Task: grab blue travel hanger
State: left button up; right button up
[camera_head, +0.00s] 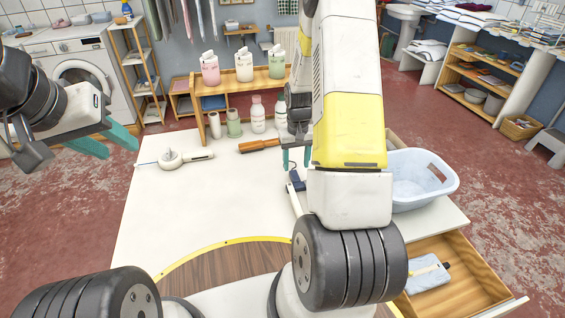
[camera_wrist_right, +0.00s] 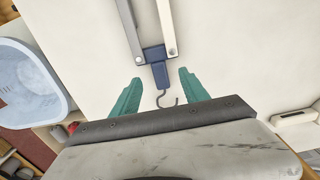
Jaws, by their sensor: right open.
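The blue travel hanger (camera_wrist_right: 155,64) lies on the white table, with a dark blue hub, two pale folded arms and a thin metal hook. In the head view the hanger (camera_head: 296,180) is partly hidden by my right arm. My right gripper (camera_wrist_right: 161,86) is open. Its green fingers stand apart on either side of the hook and the lower end of the hub, with gaps on both sides. In the head view my right gripper (camera_head: 297,160) is over the hanger. My left gripper (camera_head: 122,150) is off the table's left side, with its teal fingers apart and empty.
A pale blue basket (camera_head: 410,190) stands on the table's right side. A white round tool (camera_head: 172,160), a wooden-handled brush (camera_head: 260,145) and several bottles (camera_head: 258,115) are toward the back. An open drawer (camera_head: 460,285) juts out at the right. The table's left middle is clear.

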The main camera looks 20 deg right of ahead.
aim_at(296, 177)
jog(key=f, duration=0.4)
jog(key=w+f, duration=0.1)
jog(key=f, duration=0.1)
jog(key=shift+d+f, duration=0.2)
jog(key=shift+f, duration=0.1)
jog(key=shift+s, duration=0.1)
grip_shut()
